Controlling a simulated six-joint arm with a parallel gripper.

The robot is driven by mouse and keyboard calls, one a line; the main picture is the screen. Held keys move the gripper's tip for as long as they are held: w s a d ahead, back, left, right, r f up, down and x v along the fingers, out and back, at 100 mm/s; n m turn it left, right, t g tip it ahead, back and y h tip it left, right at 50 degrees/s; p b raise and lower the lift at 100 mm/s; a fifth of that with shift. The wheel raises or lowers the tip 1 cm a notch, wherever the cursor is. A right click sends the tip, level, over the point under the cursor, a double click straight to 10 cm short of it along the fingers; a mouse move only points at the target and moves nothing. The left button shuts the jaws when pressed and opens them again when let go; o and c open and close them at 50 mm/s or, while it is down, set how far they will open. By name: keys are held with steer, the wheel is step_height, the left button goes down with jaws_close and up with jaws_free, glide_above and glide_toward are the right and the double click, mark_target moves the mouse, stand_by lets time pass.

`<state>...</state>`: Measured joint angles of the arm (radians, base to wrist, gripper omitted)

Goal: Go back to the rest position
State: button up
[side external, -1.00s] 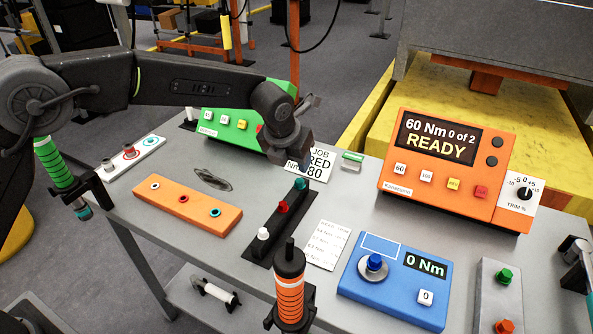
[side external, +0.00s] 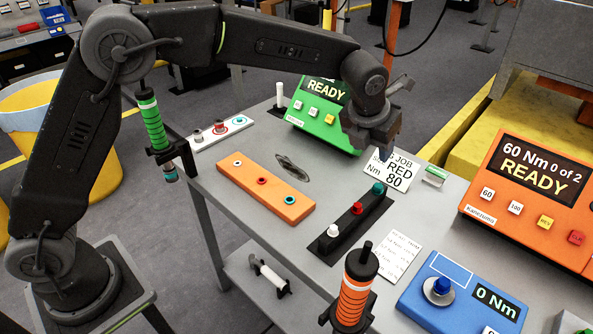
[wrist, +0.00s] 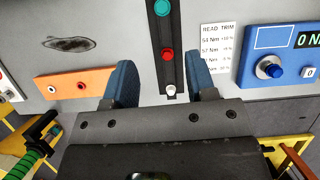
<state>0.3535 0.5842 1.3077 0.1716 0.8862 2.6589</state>
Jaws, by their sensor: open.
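My gripper (side external: 388,145) is above the back of the grey table, apart from everything on it. In the wrist view my gripper (wrist: 160,85) has its two blue fingers spread with nothing between them. Below and beyond the fingers, a black rack (side external: 339,237) holds a white, a red and a teal piece; the rack also shows in the wrist view (wrist: 176,25). A white card (side external: 392,170) reading "JOB RED 80 Nm" lies beneath the gripper, partly hidden by it.
An orange block (side external: 262,205) with ringed holes lies left of the rack. A green-handled tool (side external: 152,122) and an orange-handled tool (side external: 355,290) stand in holders. An orange controller (side external: 535,205) reads "60 Nm 0 of 2 READY".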

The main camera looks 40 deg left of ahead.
steer(key=s+a+r+n, duration=0.5)
steer(key=s+a+n, duration=0.1)
steer(key=s+n, duration=0.25)
steer(key=s+a+r+n, duration=0.55)
steer(key=s+n, duration=0.25)
steer(key=n, duration=0.2)
steer(key=s+a+f+n, duration=0.2)
steer(key=s+a+n, duration=0.1)
steer(key=s+n, duration=0.5)
steer(key=s+a+f+n+t, duration=0.1)
steer(key=s+a+f+n, duration=0.1)
steer(key=s+n, duration=0.6)
steer(key=shift+a+f+n, duration=0.15)
steer(key=shift+a+n, duration=0.25)
steer(key=shift+n, duration=0.05)
